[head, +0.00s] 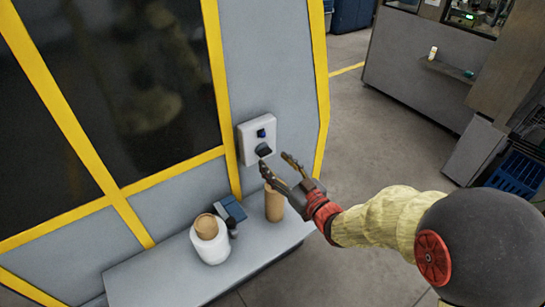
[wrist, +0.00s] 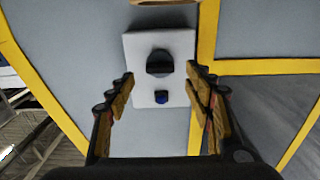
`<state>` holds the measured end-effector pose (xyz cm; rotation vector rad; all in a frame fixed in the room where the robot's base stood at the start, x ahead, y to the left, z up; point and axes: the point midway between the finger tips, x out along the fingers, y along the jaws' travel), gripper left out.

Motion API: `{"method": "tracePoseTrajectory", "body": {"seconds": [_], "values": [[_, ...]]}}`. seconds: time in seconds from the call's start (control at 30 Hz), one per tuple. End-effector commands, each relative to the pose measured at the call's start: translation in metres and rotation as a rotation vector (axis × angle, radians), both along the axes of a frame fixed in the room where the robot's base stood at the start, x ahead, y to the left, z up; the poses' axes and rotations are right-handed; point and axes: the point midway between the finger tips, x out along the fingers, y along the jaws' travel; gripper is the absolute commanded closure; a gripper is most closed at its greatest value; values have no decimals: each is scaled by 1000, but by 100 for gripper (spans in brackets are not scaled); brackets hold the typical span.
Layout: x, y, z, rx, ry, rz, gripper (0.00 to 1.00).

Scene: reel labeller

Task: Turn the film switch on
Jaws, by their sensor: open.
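The switch is a black rotary knob on a white box (head: 247,143) fixed to the grey panel between yellow frame bars. In the head view the black knob (head: 263,150) sits low on the box, with a small blue part (head: 261,133) above it. In the wrist view the white box (wrist: 172,120) shows the knob (wrist: 160,63) and the blue part (wrist: 161,97). My gripper (head: 276,160) is open and empty in front of the box, by the knob. In the wrist view its two fingers (wrist: 160,82) stand apart on either side of the box. I cannot tell the knob's setting.
Below the switch, a grey ledge (head: 160,275) holds a white roll (head: 210,247) with a brown core, a dark blue device (head: 230,211) and a brown cylinder (head: 274,204). Open floor lies to the right. A grey counter (head: 410,75) stands behind.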

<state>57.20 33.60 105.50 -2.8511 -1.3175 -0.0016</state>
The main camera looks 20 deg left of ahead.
Motion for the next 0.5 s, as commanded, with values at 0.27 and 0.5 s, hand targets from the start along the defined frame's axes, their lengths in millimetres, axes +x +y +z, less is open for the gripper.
{"method": "tracePoseTrajectory", "body": {"seconds": [0.27, 0.5], "values": [[24, 29, -1, -1, 1, 1, 48], [30, 35, 0, -2, 1, -1, 48]]}}
